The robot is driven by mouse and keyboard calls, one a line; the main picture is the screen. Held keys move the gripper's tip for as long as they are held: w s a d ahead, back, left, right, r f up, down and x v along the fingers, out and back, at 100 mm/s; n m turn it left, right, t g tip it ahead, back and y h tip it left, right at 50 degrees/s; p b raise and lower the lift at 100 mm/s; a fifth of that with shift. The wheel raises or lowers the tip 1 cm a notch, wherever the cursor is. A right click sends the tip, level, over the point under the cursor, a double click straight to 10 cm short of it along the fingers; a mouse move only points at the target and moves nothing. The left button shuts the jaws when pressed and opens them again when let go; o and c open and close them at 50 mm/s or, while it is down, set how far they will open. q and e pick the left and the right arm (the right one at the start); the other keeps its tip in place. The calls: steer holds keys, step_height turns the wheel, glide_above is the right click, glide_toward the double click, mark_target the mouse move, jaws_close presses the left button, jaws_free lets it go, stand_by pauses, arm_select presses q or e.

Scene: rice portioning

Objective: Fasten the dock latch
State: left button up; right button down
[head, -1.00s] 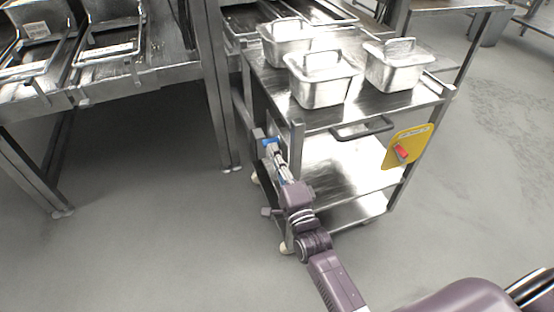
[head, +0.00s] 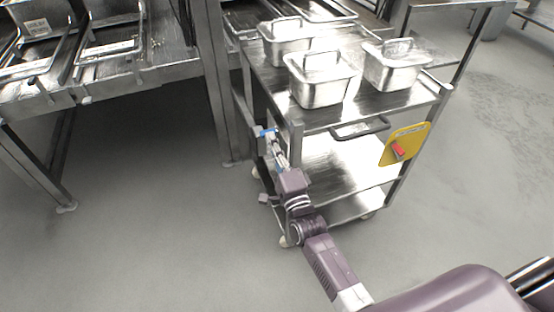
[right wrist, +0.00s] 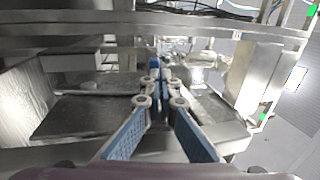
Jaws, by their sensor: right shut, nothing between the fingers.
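The steel cart (head: 365,105) stands beside the steel counter's leg. My right gripper (head: 267,132) is at the cart's near left corner post, close to the gap between cart and counter. Its blue fingers are shut and empty; in the right wrist view the fingertips (right wrist: 155,68) meet in front of metal frame parts. I cannot clearly pick out the dock latch; the gripper and post may hide it. I cannot tell whether the fingers touch anything. My left gripper is not in view.
Several lidded steel pans, one of them in front (head: 322,80), stand on the cart top. The cart has a black handle (head: 360,129) and a yellow plate (head: 405,144) with a red knob. The steel counter (head: 130,75) is at left. Floor in front is clear.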

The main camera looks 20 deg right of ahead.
steer(key=x, duration=0.3)
steer(key=shift+r, duration=0.2)
steer(key=shift+w+r, duration=0.15)
steer(key=shift+w, duration=0.5)
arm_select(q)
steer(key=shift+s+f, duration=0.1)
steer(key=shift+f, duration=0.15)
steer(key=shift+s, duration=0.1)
arm_select(e)
steer(key=shift+s, duration=0.1)
steer(key=v, duration=1.1)
steer(key=shift+s, duration=0.35)
